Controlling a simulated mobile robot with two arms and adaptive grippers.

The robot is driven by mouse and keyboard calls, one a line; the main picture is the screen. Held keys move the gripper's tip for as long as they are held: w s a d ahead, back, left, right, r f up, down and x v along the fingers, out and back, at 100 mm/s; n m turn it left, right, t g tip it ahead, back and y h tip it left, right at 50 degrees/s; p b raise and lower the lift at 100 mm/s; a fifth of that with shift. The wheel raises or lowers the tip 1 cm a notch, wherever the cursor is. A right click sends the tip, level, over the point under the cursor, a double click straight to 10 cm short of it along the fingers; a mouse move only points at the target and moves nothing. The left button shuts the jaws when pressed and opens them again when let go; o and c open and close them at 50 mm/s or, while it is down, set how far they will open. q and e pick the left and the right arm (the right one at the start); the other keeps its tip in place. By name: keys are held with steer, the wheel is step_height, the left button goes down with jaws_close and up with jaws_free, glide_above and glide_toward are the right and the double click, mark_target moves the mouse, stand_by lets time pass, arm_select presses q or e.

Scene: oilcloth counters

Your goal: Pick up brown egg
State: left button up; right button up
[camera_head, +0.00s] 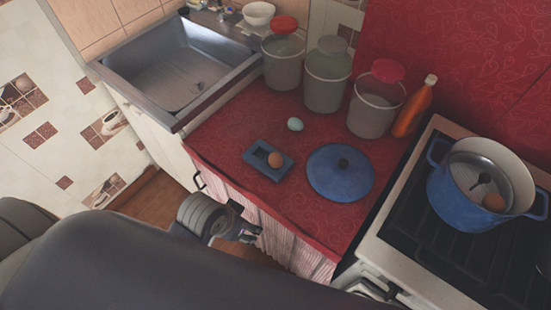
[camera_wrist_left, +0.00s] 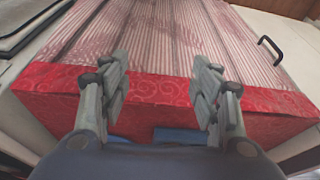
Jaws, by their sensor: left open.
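A brown egg (camera_head: 275,159) sits in a small blue tray (camera_head: 260,169) on the red oilcloth counter. A second brown egg (camera_head: 494,202) is inside the blue pot on the stove. A pale blue egg (camera_head: 295,124) lies on the cloth behind the tray. My left gripper (camera_head: 245,234) is in front of the counter's front edge, apart from the tray and eggs. In the left wrist view, its fingers (camera_wrist_left: 162,95) are open and empty, with the red cloth edge beyond them. No egg shows there. My right gripper is not in view.
A blue lid (camera_head: 336,184) lies right of the tray. Jars (camera_head: 327,85) and an orange bottle (camera_head: 413,108) stand at the back. The blue pot (camera_head: 470,190) is on the stove at right; a metal sink (camera_head: 175,75) is at left. Clear cloth lies left of the tray.

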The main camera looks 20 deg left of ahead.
arm_select(q)
steer(key=w+d+r+m+g+h, duration=0.1)
steer(key=w+d+r+m, duration=0.2)
steer(key=w+d+m, duration=0.3)
steer(key=w+d+r+m+g, duration=0.1)
steer(key=w+d+r+m, duration=0.3)
steer(key=d, duration=0.4)
steer(key=m+y, duration=0.5)
steer(key=m, duration=0.2)
glide_toward(277, 156)
steer(key=shift+g, duration=0.4)
steer(key=x, duration=0.5)
steer(key=shift+d+f+p, duration=0.15)
steer(key=shift+d+p, duration=0.05)
steer(key=shift+p, duration=0.15)
steer(key=x, duration=0.1)
steer(key=p+x, duration=0.1)
steer(key=x, duration=0.3)
steer(key=shift+w+a+f, duration=0.1)
steer(key=shift+w+a, duration=0.2)
steer(key=shift+w, duration=0.1)
steer(key=c, duration=0.7)
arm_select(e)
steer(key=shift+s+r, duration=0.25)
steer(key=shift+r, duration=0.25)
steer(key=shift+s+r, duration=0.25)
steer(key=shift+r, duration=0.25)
